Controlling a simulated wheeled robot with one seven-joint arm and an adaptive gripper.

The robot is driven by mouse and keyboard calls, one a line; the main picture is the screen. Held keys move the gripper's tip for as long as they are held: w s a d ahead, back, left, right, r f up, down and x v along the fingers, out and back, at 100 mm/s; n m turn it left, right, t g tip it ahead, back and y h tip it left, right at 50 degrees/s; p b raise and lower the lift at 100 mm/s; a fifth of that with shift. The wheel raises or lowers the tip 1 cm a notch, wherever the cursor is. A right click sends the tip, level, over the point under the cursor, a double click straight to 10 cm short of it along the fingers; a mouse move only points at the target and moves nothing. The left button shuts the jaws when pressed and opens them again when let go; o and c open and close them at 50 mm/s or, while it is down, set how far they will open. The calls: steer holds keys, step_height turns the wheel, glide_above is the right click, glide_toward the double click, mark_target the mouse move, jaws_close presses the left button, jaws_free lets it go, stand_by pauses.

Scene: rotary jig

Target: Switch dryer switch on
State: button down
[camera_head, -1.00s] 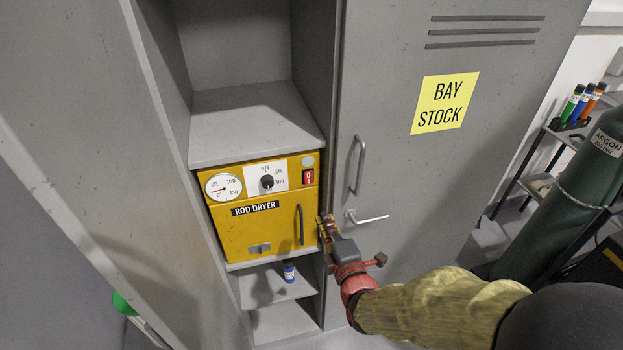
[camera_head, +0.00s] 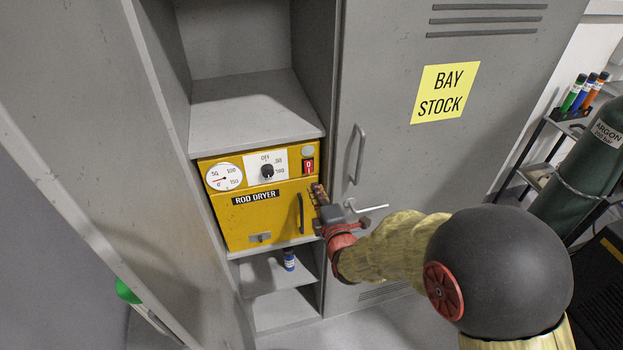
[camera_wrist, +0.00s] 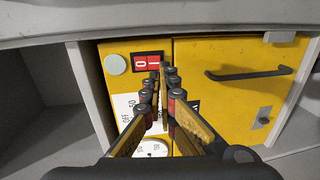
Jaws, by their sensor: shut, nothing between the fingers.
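The yellow rod dryer (camera_head: 232,229) sits in a shelf bay of the grey cabinet. Its red rocker switch (camera_head: 309,166) is at the upper right of its front, below a round grey lamp (camera_head: 307,152). In the wrist view the switch (camera_wrist: 147,62) shows its marks beside the lamp (camera_wrist: 116,64). My gripper (camera_head: 318,190) is shut and empty, just below the switch in the head view. In the wrist view the fingertips (camera_wrist: 162,70) overlap the switch's edge; I cannot tell whether they touch it. The black knob (camera_head: 267,171) points downward.
The dryer's door handle (camera_head: 300,213) is close to my gripper. The closed BAY STOCK door has a vertical handle (camera_head: 357,154) and a lever (camera_head: 372,208) near my wrist. A blue bottle (camera_head: 289,260) stands on the shelf below. A green cylinder (camera_head: 585,165) stands at right.

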mark_target(309, 174)
steer(key=shift+x, duration=2.8)
